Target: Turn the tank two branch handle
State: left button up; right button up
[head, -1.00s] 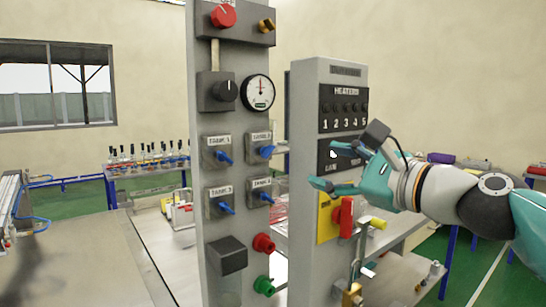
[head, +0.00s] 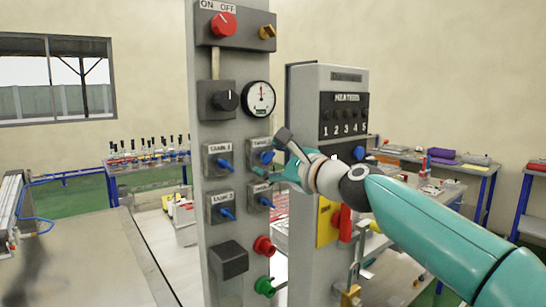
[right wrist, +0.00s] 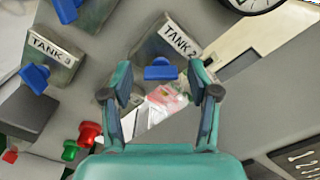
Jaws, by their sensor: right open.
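The tank two branch valve is a grey box (head: 255,143) labelled TANK, with a blue handle (head: 266,157), at the right of the upper pair on the tall grey panel. In the right wrist view the TANK 2 label (right wrist: 179,41) reads clearly, and the blue handle (right wrist: 160,71) lies between the fingertips. My right gripper (head: 271,166) is at the valve, coming from the right and partly covering it. It is open and empty, with a finger (right wrist: 122,82) on one side of the handle and a finger (right wrist: 204,78) on the other. Contact cannot be told. My left gripper is out of view.
Other blue-handled valves sit close by: TANK 1 (head: 217,159) to the left and another (head: 258,197) below. A pressure gauge (head: 259,98) is above. Red (head: 264,246) and green (head: 264,286) knobs are lower down. The heaters panel (head: 343,115) stands to the right.

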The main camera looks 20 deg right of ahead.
grip_shut()
dwell(0.4)
